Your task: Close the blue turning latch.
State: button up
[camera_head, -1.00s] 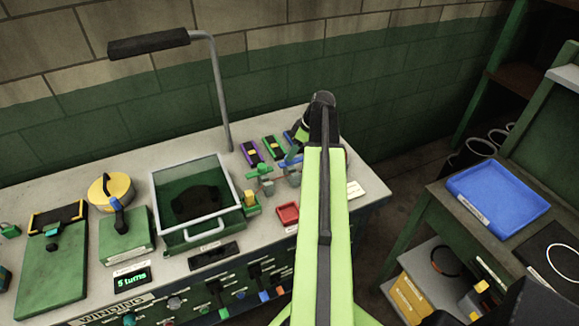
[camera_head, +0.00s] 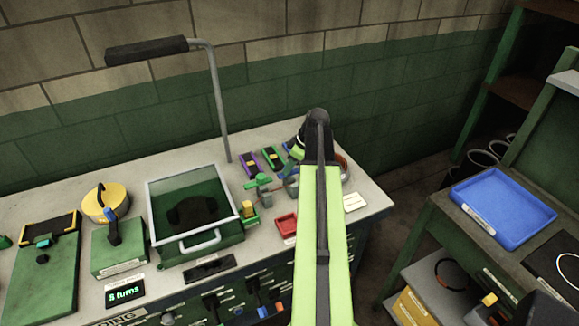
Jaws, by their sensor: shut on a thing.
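The blue turning latch (camera_head: 289,147) is at the back right of the bench, at the right end of a row beside a purple latch (camera_head: 251,163) and a green latch (camera_head: 272,158). Only a little of its blue shows, so its exact turn is hidden. My gripper (camera_head: 298,150) reaches down at the blue latch and is shut on it. My black and lime-green arm covers the fingertips and most of the latch.
A blue-handled fitting (camera_head: 290,172) and a green-handled fitting (camera_head: 259,180) stand just in front of the latches. A glass-lidded green box (camera_head: 193,205) is to the left. A reddish round rim (camera_head: 343,162) shows right of my arm.

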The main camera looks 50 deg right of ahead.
jog(key=shift+m, duration=0.3)
grip_shut()
jog(key=m+h, duration=0.1)
jog(key=m, duration=0.2)
jog(key=shift+a+m+t+h, duration=0.2)
jog(key=shift+m+t+h, duration=0.1)
jog(key=shift+m+h, duration=0.1)
jog(key=m+h, duration=0.1)
jog(key=m, duration=0.3)
jog(key=shift+a+m+h, duration=0.1)
jog(key=shift+m+h, duration=0.2)
jog(key=shift+h, duration=0.1)
jog(key=m+g+h, duration=0.1)
jog(key=m, duration=0.3)
jog(key=shift+w, duration=0.1)
jog(key=shift+w+a+m+g+h, duration=0.1)
jog(key=shift+m+g+h, duration=0.3)
jog(key=shift+m, duration=0.85)
jog(key=shift+m+g+h, duration=0.3)
jog(key=shift+m+g, duration=0.2)
jog(key=shift+m, duration=0.75)
jog(key=o, duration=1.2)
grip_release()
